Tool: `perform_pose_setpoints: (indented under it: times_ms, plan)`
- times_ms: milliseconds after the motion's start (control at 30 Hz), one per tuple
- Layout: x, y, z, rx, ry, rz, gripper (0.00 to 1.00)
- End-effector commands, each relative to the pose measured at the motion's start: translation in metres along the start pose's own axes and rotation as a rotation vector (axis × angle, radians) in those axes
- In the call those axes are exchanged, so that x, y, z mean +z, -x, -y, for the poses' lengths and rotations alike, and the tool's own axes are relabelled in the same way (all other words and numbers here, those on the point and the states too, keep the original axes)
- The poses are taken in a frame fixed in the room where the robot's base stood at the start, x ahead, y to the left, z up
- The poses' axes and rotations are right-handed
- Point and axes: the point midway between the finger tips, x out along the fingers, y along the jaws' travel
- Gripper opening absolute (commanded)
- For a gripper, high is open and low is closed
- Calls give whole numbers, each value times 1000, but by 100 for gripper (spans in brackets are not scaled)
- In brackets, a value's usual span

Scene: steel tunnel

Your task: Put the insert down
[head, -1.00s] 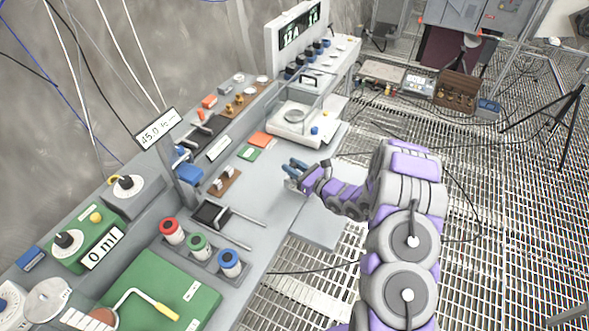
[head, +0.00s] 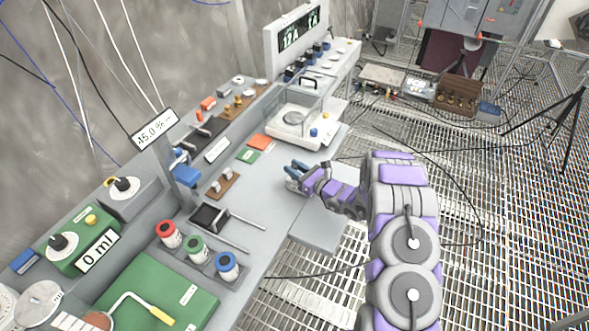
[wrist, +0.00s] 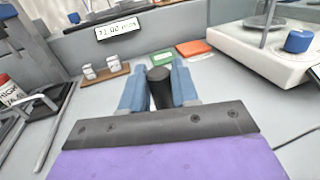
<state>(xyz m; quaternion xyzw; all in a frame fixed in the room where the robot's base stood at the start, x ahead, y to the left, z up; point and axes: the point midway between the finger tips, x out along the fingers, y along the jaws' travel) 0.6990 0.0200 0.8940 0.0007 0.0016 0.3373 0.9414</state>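In the wrist view a short black cylinder, which I take for the insert (wrist: 159,88), stands between the two blue fingers of my gripper (wrist: 159,84). The fingers flank it closely on both sides, and it looks upright. Its lower end is hidden by my gripper's body, so I cannot tell whether it touches the bench. In the head view my gripper (head: 297,172) is low over the front edge of the grey bench (head: 265,205), and the insert cannot be made out there.
A wooden block with two small metal pieces (head: 222,186) lies to the left. Green (head: 247,155) and orange (head: 260,142) pads lie behind. A black tray with rods (head: 210,217) is nearer. Bare bench lies between.

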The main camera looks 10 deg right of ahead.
Motion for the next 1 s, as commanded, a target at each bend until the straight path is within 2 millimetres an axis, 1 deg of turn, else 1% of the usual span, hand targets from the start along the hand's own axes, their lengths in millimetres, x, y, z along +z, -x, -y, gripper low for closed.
perform_pose_setpoints:
  times_ms: [33, 200, 267, 467, 567, 667, 733, 1000]
  plan:
    - [0, 0, 0, 0, 0, 1, 34]
    - [0, 0, 0, 0, 1, 1, 50]
    - [0, 0, 0, 0, 1, 1, 54]
    - [0, 0, 0, 0, 1, 0, 54]
    - [1, 4, 1, -1, 0, 0, 54]
    - [2, 14, 2, -4, 0, 1, 54]
    - [3, 25, 2, -4, 0, 2, 54]
    - [2, 81, 2, -5, -3, 1, 54]
